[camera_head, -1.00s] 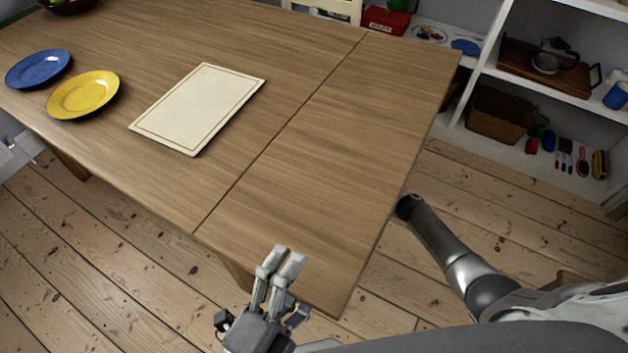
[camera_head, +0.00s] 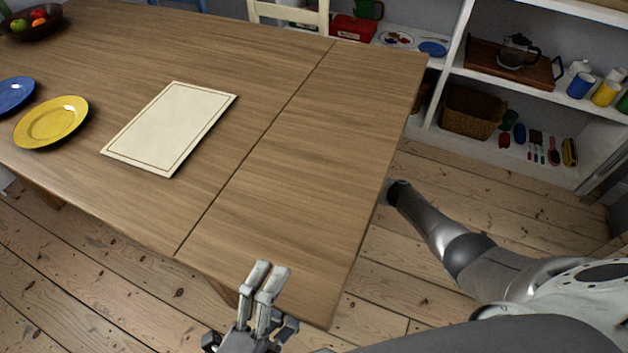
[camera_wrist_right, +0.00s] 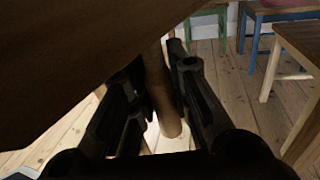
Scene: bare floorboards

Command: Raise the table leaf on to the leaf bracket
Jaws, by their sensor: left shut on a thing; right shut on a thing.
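The table leaf (camera_head: 310,150) is the wooden strip at the table's right end, looking about level with the main top (camera_head: 235,60) along a thin seam. My left gripper (camera_head: 270,268) is shut on the leaf's near edge, its fingers showing over the near end. My right arm reaches under the leaf's right edge, so the head view hides that gripper. In the right wrist view my right gripper (camera_wrist_right: 156,62) is shut on a round-ended wooden piece (camera_wrist_right: 166,108), apparently the leaf bracket, beneath the leaf's dark underside (camera_wrist_right: 70,55). Whether leaf and bracket touch is unclear.
A cream placemat (camera_head: 170,128), a yellow plate (camera_head: 50,122), a blue plate (camera_head: 14,94) and a fruit bowl (camera_head: 35,24) are on the main top. White shelves (camera_head: 500,165) stand at the back right. A chair (camera_head: 288,14) is behind the table.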

